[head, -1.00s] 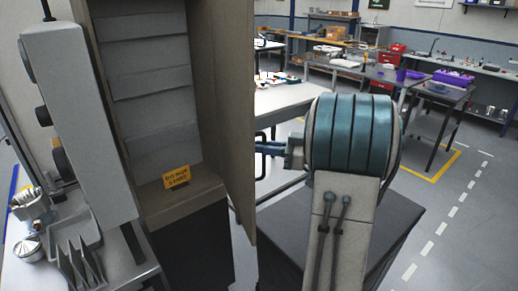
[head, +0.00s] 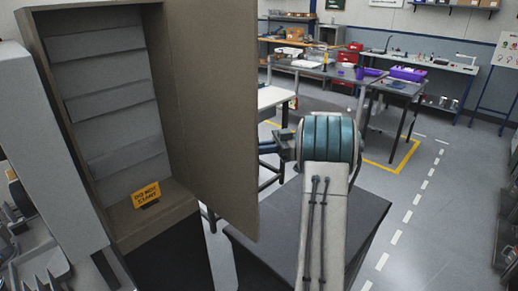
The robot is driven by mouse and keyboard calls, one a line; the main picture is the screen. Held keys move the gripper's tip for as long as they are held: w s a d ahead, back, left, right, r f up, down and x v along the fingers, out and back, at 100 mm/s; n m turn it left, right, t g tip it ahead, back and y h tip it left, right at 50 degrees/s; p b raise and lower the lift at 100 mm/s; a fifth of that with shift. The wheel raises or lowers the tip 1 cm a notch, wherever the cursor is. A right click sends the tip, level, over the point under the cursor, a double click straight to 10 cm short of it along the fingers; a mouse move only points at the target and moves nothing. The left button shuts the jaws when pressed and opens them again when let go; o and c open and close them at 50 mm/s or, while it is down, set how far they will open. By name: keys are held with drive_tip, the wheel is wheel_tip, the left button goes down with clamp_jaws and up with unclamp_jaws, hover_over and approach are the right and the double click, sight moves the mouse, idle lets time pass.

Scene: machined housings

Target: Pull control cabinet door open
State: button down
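The control cabinet (head: 110,110) stands at the left in the head view, tan and open-fronted, with grey stepped panels inside. Its door (head: 212,110) is a tall tan panel on the right side, swung well open with its inner face showing. A yellow "do not start" sign (head: 147,194) sits on the cabinet's lower ledge. My arm reaches up from the bottom right, and its far part points left toward the back of the door.
A grey machine housing (head: 45,150) stands close at the left, with a tray of parts (head: 40,270) below it. A white table (head: 275,97) is behind the door. Workbenches (head: 330,70) line the back. The floor at the right (head: 450,200) is clear.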

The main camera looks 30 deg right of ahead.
drive_tip(key=shift+a+r, duration=0.1)
drive_tip(key=shift+r, duration=0.05)
drive_tip(key=c, duration=1.6)
unclamp_jaws()
drive_tip(key=shift+w, duration=0.1)
drive_tip(key=shift+c, duration=0.2)
drive_tip(key=shift+w+a, duration=0.1)
drive_tip(key=shift+a, duration=0.05)
drive_tip(key=b+v, duration=0.1)
drive_tip(key=v, duration=1.3)
drive_tip(key=shift+b, duration=0.35)
